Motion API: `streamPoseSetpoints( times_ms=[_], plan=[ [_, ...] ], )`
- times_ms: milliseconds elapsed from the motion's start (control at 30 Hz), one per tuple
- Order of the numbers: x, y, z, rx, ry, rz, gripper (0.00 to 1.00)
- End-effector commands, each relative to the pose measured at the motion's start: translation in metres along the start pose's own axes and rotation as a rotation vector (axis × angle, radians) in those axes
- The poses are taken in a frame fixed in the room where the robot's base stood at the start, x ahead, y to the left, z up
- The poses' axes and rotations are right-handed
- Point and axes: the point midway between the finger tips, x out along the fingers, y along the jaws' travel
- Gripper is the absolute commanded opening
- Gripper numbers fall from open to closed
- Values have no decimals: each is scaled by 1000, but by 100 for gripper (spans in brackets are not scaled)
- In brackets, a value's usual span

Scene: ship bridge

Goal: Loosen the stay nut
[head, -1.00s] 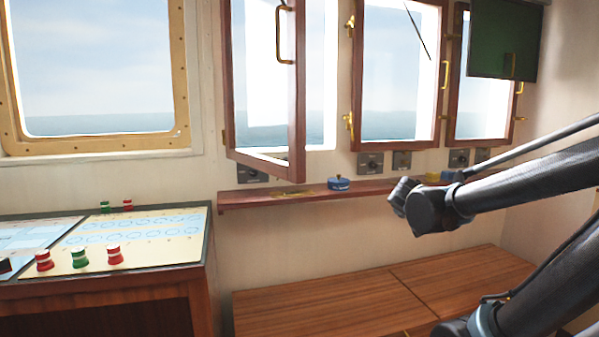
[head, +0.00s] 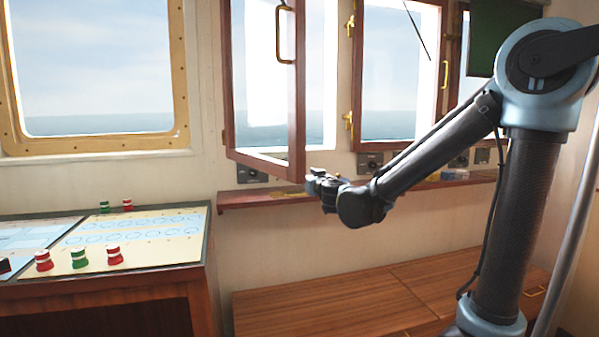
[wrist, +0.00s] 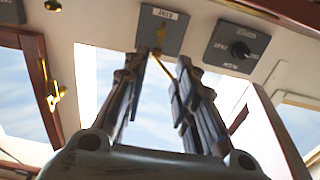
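A grey plate lettered STAY (wrist: 174,17) is at the top of the wrist view, with a small brass nut (wrist: 161,36) on it. A thin brass rod (wrist: 164,70) runs from near it down between my fingers. My gripper (wrist: 168,57) is open, its two dark fingers apart and pointing at the plate. The fingertips partly cover the plate's lower edge, and I see no grip on the nut. In the head view my gripper (head: 316,180) is just right of the lower corner of the open brown window sash (head: 298,95); the nut cannot be made out there.
A second grey plate with a black knob (wrist: 240,50) is right of the STAY plate. A narrow wooden shelf (head: 250,199) runs under the windows, with a wooden bench (head: 310,300) below. A chart table (head: 150,258) with red and green pieces stands at left.

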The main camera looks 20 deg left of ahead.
Motion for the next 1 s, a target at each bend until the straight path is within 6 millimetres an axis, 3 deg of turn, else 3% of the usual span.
streamPoseSetpoints(
  times_ms=[800,1000],
  plan=[
    [120,2,0,0,-1,3,26],
    [141,2,0,0,-1,3,26]
  ],
)
